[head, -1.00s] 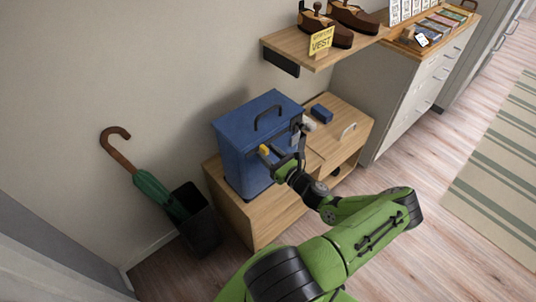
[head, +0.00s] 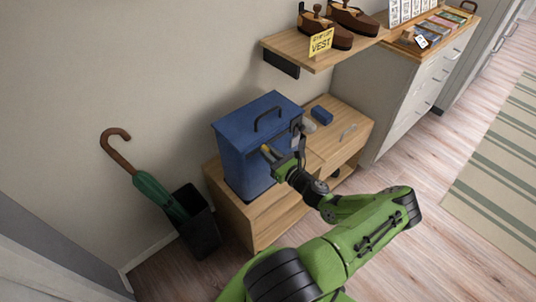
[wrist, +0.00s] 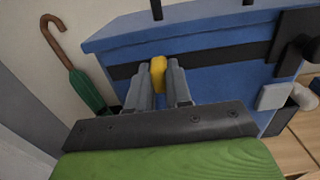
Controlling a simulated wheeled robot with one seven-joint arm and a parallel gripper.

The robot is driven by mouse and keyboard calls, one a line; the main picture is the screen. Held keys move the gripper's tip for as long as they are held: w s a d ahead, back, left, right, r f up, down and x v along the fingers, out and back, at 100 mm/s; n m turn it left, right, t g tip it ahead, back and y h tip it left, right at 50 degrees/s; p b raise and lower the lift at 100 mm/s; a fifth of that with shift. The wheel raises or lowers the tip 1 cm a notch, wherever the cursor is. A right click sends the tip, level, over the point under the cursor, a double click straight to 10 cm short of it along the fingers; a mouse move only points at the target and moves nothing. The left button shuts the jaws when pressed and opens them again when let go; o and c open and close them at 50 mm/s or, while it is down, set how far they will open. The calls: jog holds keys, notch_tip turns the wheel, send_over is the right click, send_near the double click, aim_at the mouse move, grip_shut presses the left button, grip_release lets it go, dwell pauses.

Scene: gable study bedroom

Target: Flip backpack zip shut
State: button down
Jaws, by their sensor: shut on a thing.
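The blue backpack (head: 240,150) stands upright and box-like on a low wooden cabinet, with a black handle (head: 268,117) on top. In the wrist view its front (wrist: 215,80) carries a dark horizontal band (wrist: 205,57). A yellow tab (wrist: 158,72), apparently the zip pull, sits at this band. My gripper (wrist: 163,82) is shut on the yellow tab, one finger on each side. In the head view my gripper (head: 270,156) is at the backpack's front, with the tab partly hidden by the fingers.
The low wooden cabinet (head: 257,223) also holds a small blue box (head: 321,115). A wall shelf (head: 320,55) with brown shoes (head: 325,30) overhangs behind. A green umbrella (head: 152,190) leans in a black bin (head: 197,225) at left.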

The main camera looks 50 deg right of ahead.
aim_at(280, 134)
jog(key=d, duration=0.2)
jog(key=s+d+b, duration=0.1)
jog(key=d, duration=0.2)
jog(key=d+b, duration=0.1)
jog(key=d, duration=0.1)
jog(key=shift+s+d+f, duration=0.1)
jog(key=shift+s+d, duration=0.1)
jog(key=shift+s, duration=0.1)
jog(key=shift+s+d+r, duration=0.15)
jog(key=shift+d+r, duration=0.05)
jog(key=shift+d, duration=0.25)
jog(key=c, duration=1)
grip_release()
jog(key=shift+d, duration=0.1)
jog(key=shift+c, duration=0.2)
jog(key=p+v, duration=0.2)
jog(key=v, duration=1.3)
jog(key=shift+s, duration=0.35)
